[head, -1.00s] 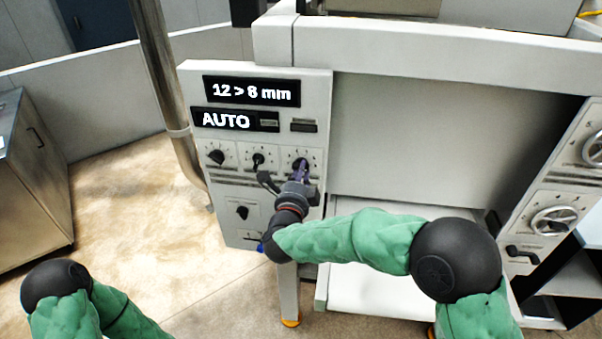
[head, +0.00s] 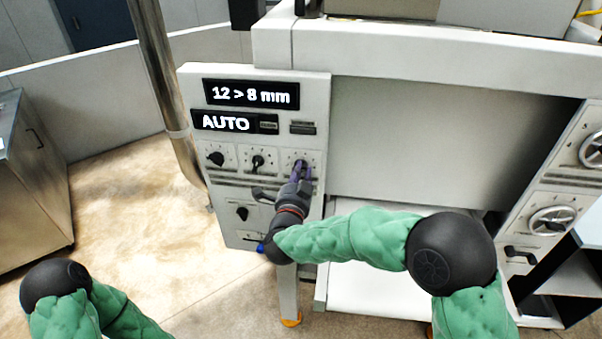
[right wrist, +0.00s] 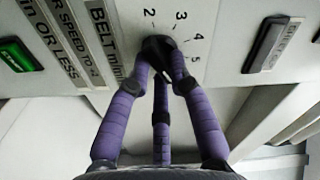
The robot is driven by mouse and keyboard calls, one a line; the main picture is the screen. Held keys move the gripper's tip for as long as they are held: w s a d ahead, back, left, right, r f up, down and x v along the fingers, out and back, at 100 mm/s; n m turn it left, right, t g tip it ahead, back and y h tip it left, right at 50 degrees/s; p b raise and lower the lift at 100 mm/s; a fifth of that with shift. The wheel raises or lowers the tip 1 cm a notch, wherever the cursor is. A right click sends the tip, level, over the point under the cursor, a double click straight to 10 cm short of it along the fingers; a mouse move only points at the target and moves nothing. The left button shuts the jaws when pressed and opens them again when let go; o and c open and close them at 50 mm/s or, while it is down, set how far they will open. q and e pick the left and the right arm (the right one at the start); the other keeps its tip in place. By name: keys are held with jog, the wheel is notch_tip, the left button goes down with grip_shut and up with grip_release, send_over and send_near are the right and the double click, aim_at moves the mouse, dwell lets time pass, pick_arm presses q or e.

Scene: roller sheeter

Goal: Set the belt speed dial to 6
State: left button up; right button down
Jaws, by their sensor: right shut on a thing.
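The belt speed dial (head: 301,161) is the rightmost of the row of dials on the white control panel. In the right wrist view its dark knob (right wrist: 158,44) sits beside the BELT label, with the numbers 2, 3, 4 and 5 showing around it. My right gripper (head: 302,172) reaches up to it from below. In the right wrist view its purple fingers (right wrist: 160,62) are shut around the knob. The fingers hide much of the knob, and I cannot tell which number it points to. My left gripper is out of view; only part of my left arm shows.
Two other dials (head: 258,161) (head: 216,158) sit left of the belt dial, with another knob (head: 242,213) lower down. The displays (head: 252,94) above read "12 > 8 mm" and "AUTO". A green button (right wrist: 14,55) shows at the left in the right wrist view.

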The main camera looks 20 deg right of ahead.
jog(key=shift+f, duration=0.1)
dwell(0.4)
jog(key=c, duration=1.1)
grip_release()
jog(key=shift+s, duration=0.1)
jog(key=v, duration=1.1)
jog(key=shift+s+a, duration=0.25)
jog(key=shift+s, duration=0.1)
